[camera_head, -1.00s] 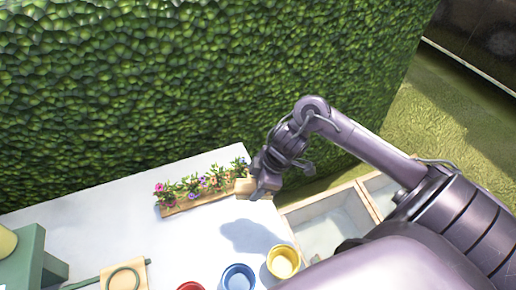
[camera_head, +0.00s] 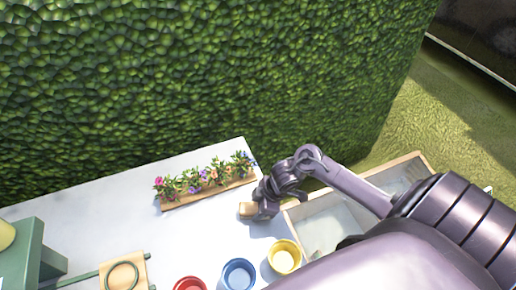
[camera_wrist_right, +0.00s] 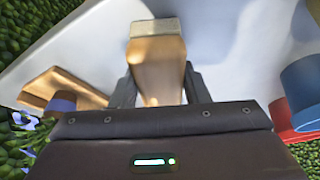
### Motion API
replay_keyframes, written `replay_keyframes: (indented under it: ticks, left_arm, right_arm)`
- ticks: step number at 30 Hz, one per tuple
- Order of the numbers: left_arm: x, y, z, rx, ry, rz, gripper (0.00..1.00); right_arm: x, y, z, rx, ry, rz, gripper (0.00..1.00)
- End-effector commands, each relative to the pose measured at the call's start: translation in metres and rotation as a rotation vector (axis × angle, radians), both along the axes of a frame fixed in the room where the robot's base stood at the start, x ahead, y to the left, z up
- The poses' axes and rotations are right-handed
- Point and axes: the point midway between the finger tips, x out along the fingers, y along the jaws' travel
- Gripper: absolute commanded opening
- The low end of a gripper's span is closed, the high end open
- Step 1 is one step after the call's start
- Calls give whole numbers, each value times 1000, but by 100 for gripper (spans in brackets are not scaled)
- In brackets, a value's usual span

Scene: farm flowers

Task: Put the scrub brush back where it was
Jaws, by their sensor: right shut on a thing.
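The scrub brush (camera_head: 247,209), a light wooden block, is in my right gripper (camera_head: 262,208) at the right end of the white table (camera_head: 120,215). In the right wrist view the brush (camera_wrist_right: 158,62) sits between the two dark fingers of the gripper (camera_wrist_right: 160,85), with a paler band at its far end. The gripper is shut on it. The brush appears low over the table; I cannot tell whether it touches. My left gripper is not in view.
A wooden planter with flowers (camera_head: 208,197) lies behind the brush. Yellow (camera_head: 284,257), blue (camera_head: 238,274) and red (camera_head: 190,284) pots stand in front. A wooden-framed bin (camera_head: 330,222) is at the right. A board with a green ring (camera_head: 123,276) and a green stand (camera_head: 25,262) are at the left.

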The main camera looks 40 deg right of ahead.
Motion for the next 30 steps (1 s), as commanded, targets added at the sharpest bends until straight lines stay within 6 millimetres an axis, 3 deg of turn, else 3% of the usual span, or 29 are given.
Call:
replay_keyframes:
  ticks: [9,10,14,23,30]
  left_arm:
    - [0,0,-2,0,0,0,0]
    - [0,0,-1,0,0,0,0]
    - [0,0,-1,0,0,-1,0]
    - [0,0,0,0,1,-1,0]
    - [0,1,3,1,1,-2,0]
  right_arm:
    - [0,0,-4,1,-1,0,20]
    - [0,0,-2,1,-1,0,45]
    - [0,0,-2,1,-1,0,62]
    - [0,0,-1,1,-1,1,63]
    - [-6,-10,27,-4,-3,3,63]
